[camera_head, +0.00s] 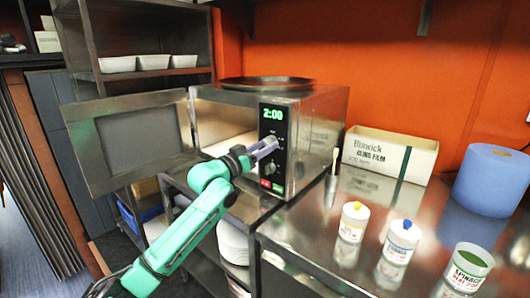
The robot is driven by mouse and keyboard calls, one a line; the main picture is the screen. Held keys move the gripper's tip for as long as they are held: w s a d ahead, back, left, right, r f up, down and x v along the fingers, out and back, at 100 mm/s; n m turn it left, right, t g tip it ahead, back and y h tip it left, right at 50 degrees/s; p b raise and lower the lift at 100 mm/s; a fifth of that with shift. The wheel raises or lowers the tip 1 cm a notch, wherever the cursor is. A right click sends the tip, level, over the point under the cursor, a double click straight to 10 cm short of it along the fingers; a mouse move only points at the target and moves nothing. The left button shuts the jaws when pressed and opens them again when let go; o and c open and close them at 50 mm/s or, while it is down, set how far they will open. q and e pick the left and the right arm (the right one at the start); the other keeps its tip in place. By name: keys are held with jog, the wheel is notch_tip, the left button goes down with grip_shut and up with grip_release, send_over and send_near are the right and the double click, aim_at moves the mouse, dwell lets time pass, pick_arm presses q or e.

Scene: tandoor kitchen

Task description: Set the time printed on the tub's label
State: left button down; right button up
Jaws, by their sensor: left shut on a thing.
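The steel microwave (323,125) stands on the counter with its door (88,150) swung open to the left. Its green display (272,114) reads 2:00. My left gripper (268,146) is shut at the control panel, on what seems to be the upper dial, which the fingers mostly hide. A lower knob (270,168) shows below the fingers, with a red and a green button under it. The tub (468,268) with green contents stands at the lower right. Its label reads SPINACH and HEAT; the time after it is too small to read surely. My right gripper is out of view.
A brush in a steel holder (331,190), a cling film box (390,154) and a blue roll (489,180) stand behind. A dark round pan (266,83) lies on the microwave.

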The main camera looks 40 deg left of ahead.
pick_arm(q)
jog(key=shift+a+m+g+h+p, duration=0.15)
jog(key=shift+m+h+p, duration=0.15)
jog(key=shift+m, duration=1.5)
jog(key=shift+d+m+g+h+p, duration=0.1)
jog(key=shift+m+g+h+p, duration=0.2)
jog(key=shift+m, duration=1.5)
jog(key=shift+a, duration=0.1)
jog(key=shift+c, duration=1.8)
grip_release()
jog(key=shift+s, duration=0.1)
